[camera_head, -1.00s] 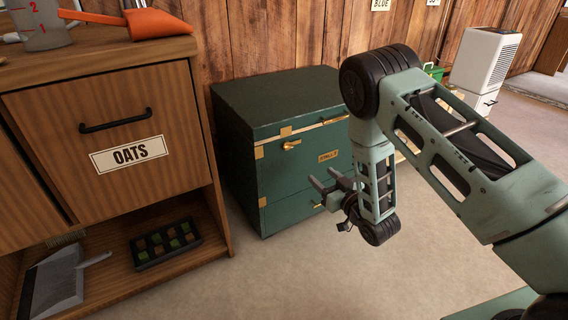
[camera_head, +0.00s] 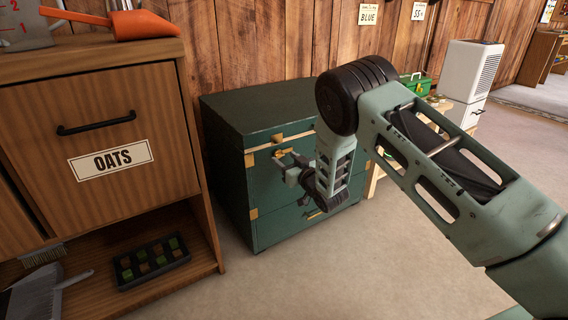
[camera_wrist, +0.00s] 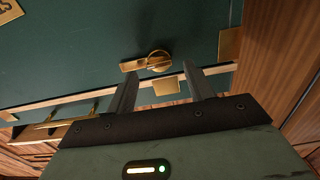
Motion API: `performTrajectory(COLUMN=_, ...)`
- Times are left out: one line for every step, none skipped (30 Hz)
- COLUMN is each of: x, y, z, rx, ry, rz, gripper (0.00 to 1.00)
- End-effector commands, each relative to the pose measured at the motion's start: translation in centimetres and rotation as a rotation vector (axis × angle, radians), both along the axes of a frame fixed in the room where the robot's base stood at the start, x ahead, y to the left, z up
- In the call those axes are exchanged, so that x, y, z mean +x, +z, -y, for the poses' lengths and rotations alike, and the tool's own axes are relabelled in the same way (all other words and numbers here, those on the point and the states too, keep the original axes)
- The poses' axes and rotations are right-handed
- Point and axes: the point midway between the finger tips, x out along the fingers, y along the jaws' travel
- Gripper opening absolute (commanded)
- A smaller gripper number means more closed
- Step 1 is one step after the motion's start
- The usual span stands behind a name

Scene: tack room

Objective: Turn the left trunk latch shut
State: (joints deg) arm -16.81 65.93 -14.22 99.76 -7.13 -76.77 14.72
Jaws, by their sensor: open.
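The green trunk (camera_head: 228,165) stands against the wood wall beside the oats cabinet. Its left latch (camera_wrist: 146,63) is a small brass turn-piece on the front face; in the wrist view its arm lies sideways, roughly along the pale lid seam. A brass plate (camera_wrist: 166,87) sits across the seam from it, and the latch arm does not cover it. My gripper (camera_wrist: 158,75) is open and empty, its fingertips in front of the latch and apart in the picture; contact cannot be told. In the head view my gripper (camera_head: 284,162) is at the trunk's upper front and partly hides the latch.
The oats cabinet (camera_head: 160,190) stands close on the left, with a block tray (camera_head: 151,260) on its lower shelf. A green toolbox (camera_head: 415,84) and white appliance (camera_head: 472,68) stand at right. The floor (camera_head: 290,285) before the trunk is clear.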

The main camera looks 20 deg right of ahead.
Motion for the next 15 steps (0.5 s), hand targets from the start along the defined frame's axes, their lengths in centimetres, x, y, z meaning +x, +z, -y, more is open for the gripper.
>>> performTrajectory(x=0.6, y=-0.2, z=-0.2, rx=0.0, ry=0.001, rz=0.002, gripper=0.53)
performTrajectory(x=0.8, y=-0.2, z=-0.3, rx=-0.001, ry=0.001, rz=0.001, gripper=0.53)
performTrajectory(x=1.1, y=-0.2, z=-0.4, rx=-0.001, ry=0.0, rz=0.0, gripper=0.53)
performTrajectory(x=1.3, y=-0.1, z=-0.4, rx=-0.001, ry=0.0, rz=0.0, gripper=0.53)
performTrajectory(x=1.4, y=-0.1, z=-0.5, rx=-0.001, ry=0.0, rz=0.001, gripper=0.53)
performTrajectory(x=1.5, y=-0.1, z=-0.5, rx=-0.001, ry=0.0, rz=0.0, gripper=0.53)
performTrajectory(x=1.6, y=0.0, z=-0.5, rx=-0.001, ry=-0.001, rz=0.0, gripper=0.53)
performTrajectory(x=1.6, y=0.0, z=-0.5, rx=-0.001, ry=-0.001, rz=-0.001, gripper=0.53)
performTrajectory(x=1.6, y=0.0, z=-0.5, rx=0.0, ry=-0.001, rz=-0.001, gripper=0.53)
performTrajectory(x=1.6, y=0.0, z=-0.5, rx=0.0, ry=-0.001, rz=-0.001, gripper=0.53)
performTrajectory(x=1.6, y=0.0, z=-0.5, rx=0.0, ry=-0.001, rz=-0.001, gripper=0.53)
performTrajectory(x=1.6, y=0.0, z=-0.5, rx=0.0, ry=-0.001, rz=-0.001, gripper=0.53)
performTrajectory(x=1.6, y=0.0, z=-0.5, rx=0.0, ry=-0.001, rz=-0.001, gripper=0.53)
performTrajectory(x=1.6, y=0.0, z=-0.5, rx=0.0, ry=-0.001, rz=-0.001, gripper=0.53)
performTrajectory(x=1.6, y=0.0, z=-0.5, rx=0.0, ry=-0.001, rz=-0.001, gripper=0.5)
